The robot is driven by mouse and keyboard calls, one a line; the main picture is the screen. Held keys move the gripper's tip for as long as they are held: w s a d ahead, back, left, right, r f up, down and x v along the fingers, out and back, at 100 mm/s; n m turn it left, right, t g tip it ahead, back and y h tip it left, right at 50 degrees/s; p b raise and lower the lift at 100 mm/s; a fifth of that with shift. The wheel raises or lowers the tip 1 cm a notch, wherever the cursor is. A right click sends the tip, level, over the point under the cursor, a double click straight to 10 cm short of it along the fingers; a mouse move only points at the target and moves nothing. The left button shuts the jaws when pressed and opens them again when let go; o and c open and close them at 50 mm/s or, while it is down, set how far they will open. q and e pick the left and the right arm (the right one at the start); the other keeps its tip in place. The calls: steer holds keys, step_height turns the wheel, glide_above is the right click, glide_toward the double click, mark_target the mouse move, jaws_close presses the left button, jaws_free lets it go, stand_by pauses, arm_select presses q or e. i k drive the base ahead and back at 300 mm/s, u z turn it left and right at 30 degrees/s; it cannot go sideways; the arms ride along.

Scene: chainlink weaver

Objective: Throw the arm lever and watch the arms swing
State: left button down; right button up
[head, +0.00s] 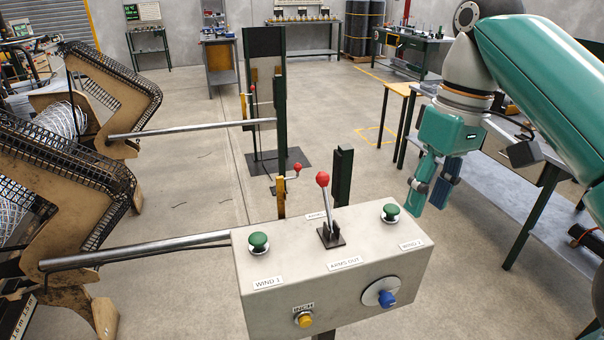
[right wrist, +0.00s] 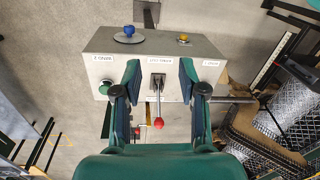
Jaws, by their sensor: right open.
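My right gripper (head: 427,208) is open and empty, to the right of the box in the head view. In the right wrist view the lever (right wrist: 158,112) shows between the spread fingers (right wrist: 159,68) of my right gripper, apart from both. Long metal arms (head: 150,247) reach from the mesh machine at the left. My left gripper is out of view.
The box carries green WIND buttons (head: 258,241) (head: 390,211), a yellow button (head: 303,319) and a blue knob (head: 386,298). A small red-knobbed crank (head: 297,168) stands behind it. A bench (head: 520,190) is at the right. Open floor lies between.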

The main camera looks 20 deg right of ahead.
mark_target(322, 179)
steer(key=i, duration=0.9)
steer(key=z, duration=0.05)
